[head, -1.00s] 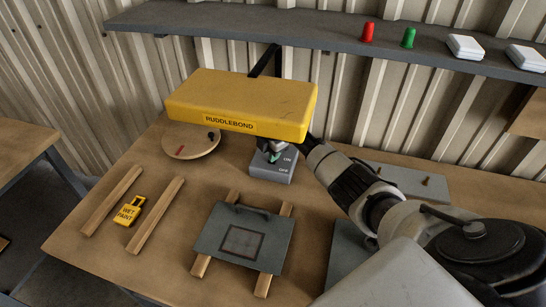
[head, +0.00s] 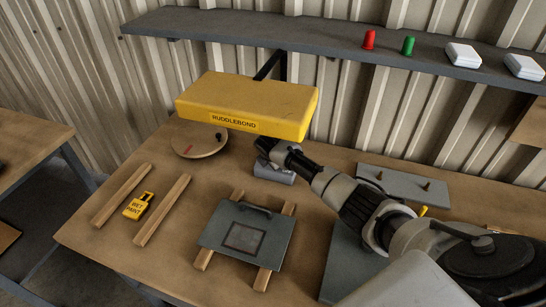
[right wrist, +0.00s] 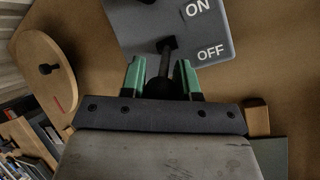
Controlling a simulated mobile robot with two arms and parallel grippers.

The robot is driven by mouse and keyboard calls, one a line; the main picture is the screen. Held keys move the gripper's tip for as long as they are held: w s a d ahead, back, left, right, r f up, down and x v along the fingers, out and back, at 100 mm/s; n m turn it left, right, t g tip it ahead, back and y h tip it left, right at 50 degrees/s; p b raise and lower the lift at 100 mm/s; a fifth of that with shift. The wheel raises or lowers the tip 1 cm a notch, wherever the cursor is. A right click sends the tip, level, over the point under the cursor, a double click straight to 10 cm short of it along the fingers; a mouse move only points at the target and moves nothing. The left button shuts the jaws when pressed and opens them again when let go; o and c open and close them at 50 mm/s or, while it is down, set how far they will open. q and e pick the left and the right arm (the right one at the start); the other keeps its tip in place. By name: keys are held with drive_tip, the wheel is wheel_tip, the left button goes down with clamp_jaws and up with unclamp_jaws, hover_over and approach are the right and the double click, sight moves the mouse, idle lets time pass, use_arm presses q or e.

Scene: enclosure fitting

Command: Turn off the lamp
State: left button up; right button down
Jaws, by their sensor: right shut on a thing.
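The grey switch box (head: 272,172) sits on the bench below the yellow RUDDLEBOND housing (head: 248,106), partly hidden by my right arm. In the right wrist view its face (right wrist: 205,30) shows ON and OFF labels. My right gripper (right wrist: 163,75) has green fingers, closed around a dark lever (right wrist: 168,55) beside the OFF label. In the head view, my right gripper's fingers are hidden. I cannot tell whether the yellow housing is the lamp, and no glow shows on its visible sides. My left gripper is not in view.
A round wooden disc (head: 199,143) with a black knob is left of the switch box. A grey panel (head: 245,237) rests on two battens in front. The shelf (head: 333,42) holds red and green cones and white boxes.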

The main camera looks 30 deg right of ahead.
drive_tip(key=c, duration=1.2)
unclamp_jaws()
drive_tip(key=o, duration=0.4)
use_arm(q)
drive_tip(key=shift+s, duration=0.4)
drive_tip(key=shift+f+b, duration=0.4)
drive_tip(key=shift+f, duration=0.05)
use_arm(e)
drive_tip(key=v, duration=1)
drive_tip(key=shift+s+r, duration=0.2)
drive_tip(key=shift+r, duration=0.1)
drive_tip(key=shift+a, duration=0.1)
